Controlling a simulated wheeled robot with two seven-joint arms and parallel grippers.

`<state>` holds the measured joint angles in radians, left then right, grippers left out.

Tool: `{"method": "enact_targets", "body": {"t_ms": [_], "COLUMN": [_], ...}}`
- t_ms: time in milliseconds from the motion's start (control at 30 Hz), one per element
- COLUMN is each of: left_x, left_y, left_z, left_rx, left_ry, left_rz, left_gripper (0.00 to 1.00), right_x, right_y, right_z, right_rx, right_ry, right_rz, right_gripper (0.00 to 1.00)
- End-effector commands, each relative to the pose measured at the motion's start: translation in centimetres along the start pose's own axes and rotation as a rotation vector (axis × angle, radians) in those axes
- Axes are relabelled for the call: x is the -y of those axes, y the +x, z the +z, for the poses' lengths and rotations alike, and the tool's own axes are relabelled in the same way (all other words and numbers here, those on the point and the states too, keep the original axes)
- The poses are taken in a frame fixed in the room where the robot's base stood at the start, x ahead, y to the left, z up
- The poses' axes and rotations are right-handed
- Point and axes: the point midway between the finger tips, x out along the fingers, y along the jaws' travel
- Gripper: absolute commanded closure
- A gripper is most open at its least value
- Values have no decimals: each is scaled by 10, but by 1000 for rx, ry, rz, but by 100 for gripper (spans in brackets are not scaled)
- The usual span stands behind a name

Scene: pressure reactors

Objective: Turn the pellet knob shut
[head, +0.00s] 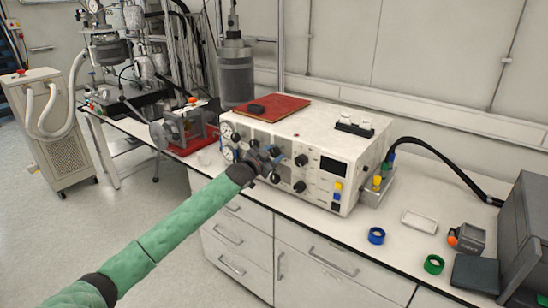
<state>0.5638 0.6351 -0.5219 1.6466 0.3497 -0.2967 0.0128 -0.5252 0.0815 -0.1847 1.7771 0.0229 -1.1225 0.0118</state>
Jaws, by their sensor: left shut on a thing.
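A white control box (332,152) stands on the bench, with gauges and several black knobs on its front panel. My left gripper (268,160) is at the left half of this panel, at the end of my green-sleeved arm. It is shut on a knob there, and its fingers hide most of that knob. Labels are too small to read, so I cannot confirm by name which knob is the pellet knob. Other black knobs show to the right, an upper knob (301,160) and a lower knob (299,186). My right gripper is not in view.
A red book (285,106) lies on top of the box. Blue tape (376,236), green tape (434,264), a white tray (419,221) and a tape measure (467,238) lie on the bench to the right. A black hose (445,157) arches behind them.

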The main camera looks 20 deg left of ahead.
Motion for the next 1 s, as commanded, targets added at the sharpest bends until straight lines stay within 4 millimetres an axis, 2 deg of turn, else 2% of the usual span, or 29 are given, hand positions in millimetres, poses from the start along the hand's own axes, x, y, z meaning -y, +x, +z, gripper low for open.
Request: {"method": "enact_targets", "body": {"t_ms": [200, 433, 1000], "left_x": [1, 0, 0], "left_y": [0, 0, 0], "left_z": [1, 1, 1], "left_rx": [2, 1, 2], "left_ry": [171, 294, 369], "left_rz": [0, 0, 1], "left_gripper": [83, 83, 83], "right_x": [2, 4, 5], "right_y": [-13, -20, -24], "right_z": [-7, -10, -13], "right_rx": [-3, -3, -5], "right_ry": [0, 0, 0], "right_rz": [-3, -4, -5], "right_gripper": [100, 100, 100]}}
